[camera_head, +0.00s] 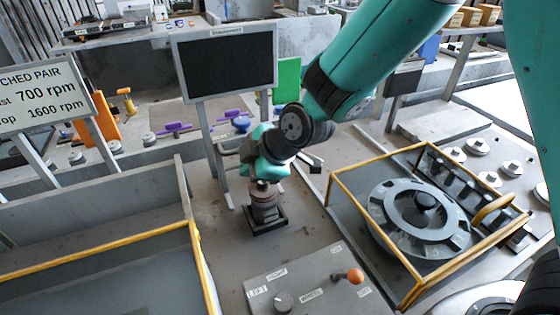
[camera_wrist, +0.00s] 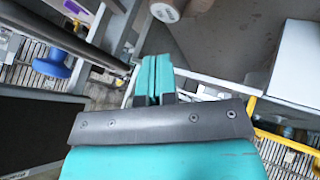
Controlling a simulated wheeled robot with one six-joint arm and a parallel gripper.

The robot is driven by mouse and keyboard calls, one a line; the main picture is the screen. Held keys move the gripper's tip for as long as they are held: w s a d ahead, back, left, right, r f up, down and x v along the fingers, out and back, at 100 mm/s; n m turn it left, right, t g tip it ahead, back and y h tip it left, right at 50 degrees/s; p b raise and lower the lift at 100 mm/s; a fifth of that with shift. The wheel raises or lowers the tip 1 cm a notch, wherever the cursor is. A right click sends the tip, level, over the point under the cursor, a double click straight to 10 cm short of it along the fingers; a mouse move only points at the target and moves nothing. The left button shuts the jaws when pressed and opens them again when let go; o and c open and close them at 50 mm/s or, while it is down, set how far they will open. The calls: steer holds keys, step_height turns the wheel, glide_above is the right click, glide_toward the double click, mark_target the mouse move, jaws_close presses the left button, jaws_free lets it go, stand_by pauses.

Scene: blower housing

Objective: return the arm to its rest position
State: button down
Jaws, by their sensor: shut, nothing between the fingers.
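My gripper shows in the wrist view (camera_wrist: 154,62) as two teal fingers side by side, closed together with nothing between them. Behind them is the grey, screwed plate of my own wrist. In the head view my teal arm reaches in from the upper right and bends down near the middle. Its wrist end is above a short brown-grey cylinder on a dark square base (camera_head: 267,222). The fingers themselves cannot be made out clearly there.
A black monitor (camera_head: 226,62) stands close left of my wrist. A yellow-framed clear housing (camera_head: 345,190) with a grey wheel (camera_head: 420,215) is at right. A control panel (camera_head: 318,285) with an orange-knobbed lever is in front. A speed sign (camera_head: 42,95) stands at left.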

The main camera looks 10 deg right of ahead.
steer(key=b+v, duration=0.1)
steer(key=v, duration=0.8)
steer(key=s+d+r+m+g+h, duration=0.1)
steer(key=s+d+r+m+g, duration=0.1)
steer(key=s+m, duration=0.4)
steer(key=s+d+r+m+g+h, duration=0.1)
steer(key=s+d+m, duration=0.4)
steer(key=s, duration=0.7)
steer(key=shift+s+r+m+g, duration=0.2)
steer(key=shift+r+m+g, duration=0.3)
steer(key=shift+g, duration=0.4)
